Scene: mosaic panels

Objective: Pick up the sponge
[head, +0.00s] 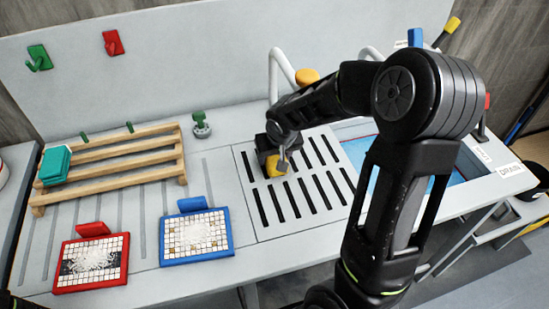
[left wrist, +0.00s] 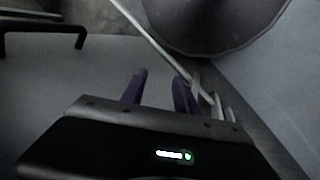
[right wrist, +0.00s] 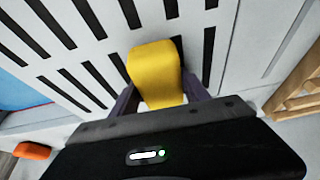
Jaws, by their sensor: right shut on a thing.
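The yellow sponge (head: 276,166) is over the slotted drain board (head: 262,222). In the right wrist view the sponge (right wrist: 157,72) sits between the two fingers of my right gripper (right wrist: 158,97), which is shut on it. I cannot tell whether the sponge touches the board. In the head view my right gripper (head: 281,158) reaches down onto it from the upper right. My left gripper (left wrist: 160,90) shows only in the left wrist view, with its fingers apart and nothing between them.
A blue-framed mosaic panel (head: 229,247) and a red-framed one (head: 122,277) lie at the front left. A wooden rack (head: 150,172) with a teal block (head: 55,162) stands behind them. A blue basin (head: 360,150) is right of the board. An orange knob (head: 307,76) is near the faucet.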

